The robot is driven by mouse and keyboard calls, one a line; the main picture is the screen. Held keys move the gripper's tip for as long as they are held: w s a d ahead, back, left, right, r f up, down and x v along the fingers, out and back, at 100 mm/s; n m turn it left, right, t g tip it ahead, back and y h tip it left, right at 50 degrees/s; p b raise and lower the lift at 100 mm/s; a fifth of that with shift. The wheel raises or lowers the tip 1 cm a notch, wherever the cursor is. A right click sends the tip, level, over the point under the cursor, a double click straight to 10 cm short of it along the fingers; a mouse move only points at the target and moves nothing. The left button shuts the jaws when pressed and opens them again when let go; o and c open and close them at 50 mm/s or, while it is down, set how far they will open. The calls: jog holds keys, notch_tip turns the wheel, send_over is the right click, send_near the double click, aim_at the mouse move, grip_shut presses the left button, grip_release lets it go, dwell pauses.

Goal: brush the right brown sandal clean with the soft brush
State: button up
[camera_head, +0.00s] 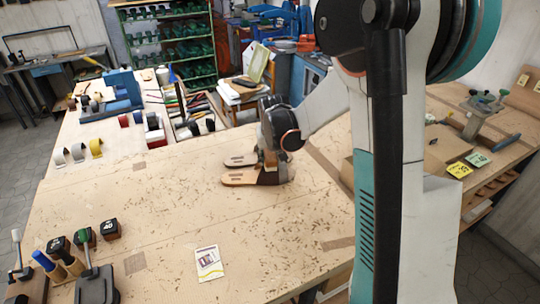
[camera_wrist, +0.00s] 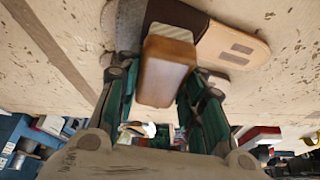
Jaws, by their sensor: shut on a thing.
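My gripper (camera_head: 270,150) is over the pair of sandals on the workbench.
The workbench (camera_head: 170,205) is speckled with crumbs and mostly clear in front of the sandals. A small card (camera_head: 208,263) lies near its front. Dark blocks (camera_head: 110,229) and handled tools stand at the front left. A tray of tools (camera_head: 190,118) and a blue rack (camera_head: 121,93) stand behind.

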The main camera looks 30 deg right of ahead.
jog(key=shift+r+p, duration=2.4)
jog(key=shift+r, duration=1.55)
jog(key=shift+f, duration=0.1)
